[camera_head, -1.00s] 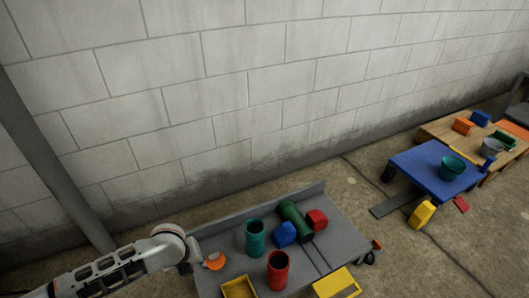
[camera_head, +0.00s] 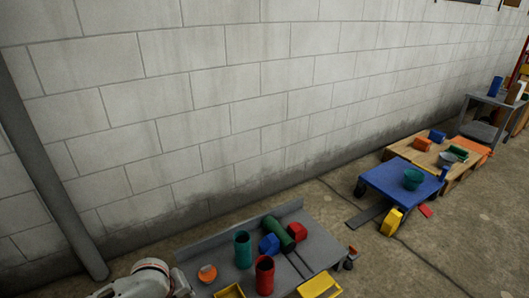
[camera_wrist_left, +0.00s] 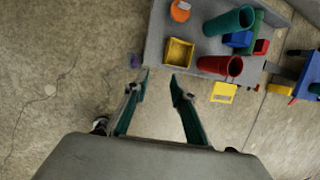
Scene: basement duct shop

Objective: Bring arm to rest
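My left arm (camera_head: 148,280) shows only as a white and grey link at the bottom left of the head view, and its fingers are out of that picture. In the left wrist view, my left gripper (camera_wrist_left: 159,78) has two teal-edged fingers set apart, with nothing between them. It hangs over bare concrete floor, beside the grey platform cart (camera_wrist_left: 155,48). My right gripper is in neither view.
The grey cart's deck holds a teal cylinder (camera_head: 243,250), a red cylinder (camera_head: 264,276), a green cylinder (camera_head: 277,232), a blue piece (camera_head: 269,244), a red block (camera_head: 297,231) and an orange piece (camera_head: 207,272). A blue cart (camera_head: 385,183) stands farther right. A block wall (camera_head: 250,90) runs behind.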

